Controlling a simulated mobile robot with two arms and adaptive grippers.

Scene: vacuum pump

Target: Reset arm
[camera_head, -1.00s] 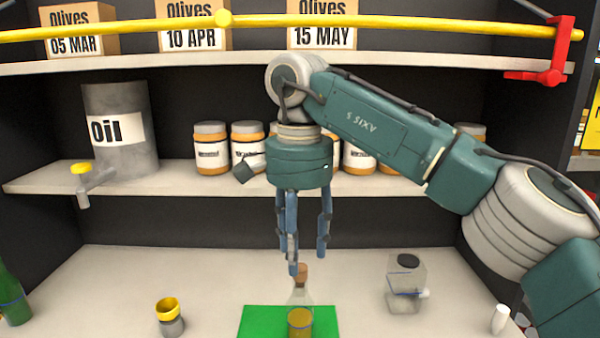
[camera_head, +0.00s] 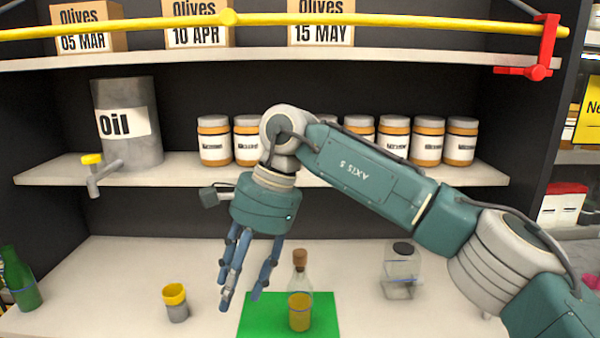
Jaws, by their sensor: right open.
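My right arm reaches in from the right of the head view. Its gripper (camera_head: 242,278) hangs tilted down and to the left, with its blue fingers apart and nothing between them. It is above the counter, left of a corked glass bottle (camera_head: 300,310) with yellow-brown contents. The bottle stands upright on a green mat (camera_head: 262,318). The gripper appears apart from the bottle. My left gripper does not show.
A small yellow-rimmed cup (camera_head: 177,308) stands left of the mat. A clear container with a dark lid (camera_head: 401,272) stands right. A green bottle (camera_head: 20,280) is far left. An oil drum (camera_head: 128,135) and jars (camera_head: 461,142) line the shelf (camera_head: 60,172). A yellow bar (camera_head: 400,22) crosses above.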

